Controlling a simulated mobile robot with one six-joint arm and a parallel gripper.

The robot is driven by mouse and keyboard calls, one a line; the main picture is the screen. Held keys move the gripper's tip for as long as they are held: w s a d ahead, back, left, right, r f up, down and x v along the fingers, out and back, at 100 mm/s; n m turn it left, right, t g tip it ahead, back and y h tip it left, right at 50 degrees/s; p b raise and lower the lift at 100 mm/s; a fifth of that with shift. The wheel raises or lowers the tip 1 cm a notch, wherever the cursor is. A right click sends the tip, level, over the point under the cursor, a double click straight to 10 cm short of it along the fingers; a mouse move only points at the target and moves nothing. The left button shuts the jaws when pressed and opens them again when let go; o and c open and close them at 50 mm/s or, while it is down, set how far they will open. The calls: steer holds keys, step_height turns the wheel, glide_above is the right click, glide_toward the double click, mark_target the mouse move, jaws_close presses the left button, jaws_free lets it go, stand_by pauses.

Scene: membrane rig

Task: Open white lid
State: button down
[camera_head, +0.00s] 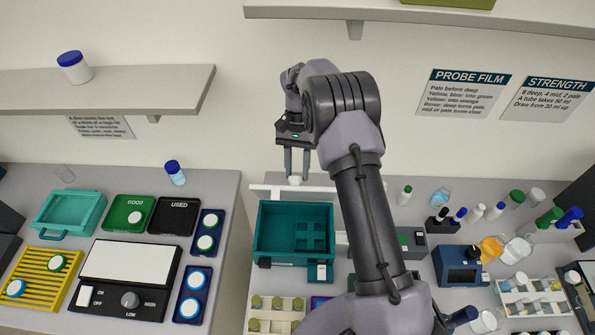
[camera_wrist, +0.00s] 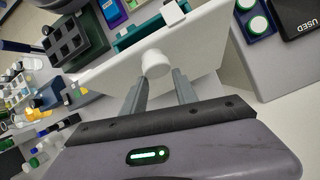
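The white lid (camera_head: 262,190) stands raised at the back edge of the teal box (camera_head: 262,232), whose open inside shows in the head view. In the wrist view the lid (camera_wrist: 203,40) is a broad tilted panel with a round white knob (camera_wrist: 155,63). The knob also shows in the head view (camera_head: 295,181). My gripper (camera_head: 296,179) is behind and above the box, pointing down. Its two fingertips (camera_wrist: 160,76) are apart, close to the knob and on either side of its near end. The gap looks wider than the knob, and exact contact is hard to see.
A dark stirrer with a white plate (camera_head: 127,261) and GOOD (camera_head: 130,213) and USED (camera_head: 175,216) trays lie left. A vial rack (camera_head: 275,316) stands before the box. A grey device (camera_head: 412,241) and several bottles crowd the right. A wall shelf (camera_head: 140,90) hangs upper left.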

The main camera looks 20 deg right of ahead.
steer(key=shift+w+d, duration=0.1)
steer(key=shift+w, duration=0.3)
steer(key=c, duration=2)
jaws_free()
steer(key=shift+w, duration=0.15)
steer(key=o, duration=0.7)
steer(key=shift+s+a, duration=0.2)
steer(key=shift+a, duration=0.2)
steer(key=o, duration=0.4)
steer(key=shift+c, duration=0.2)
steer(key=p+v, duration=0.3)
steer(key=v, duration=0.9)
steer(key=shift+d+p, duration=0.3)
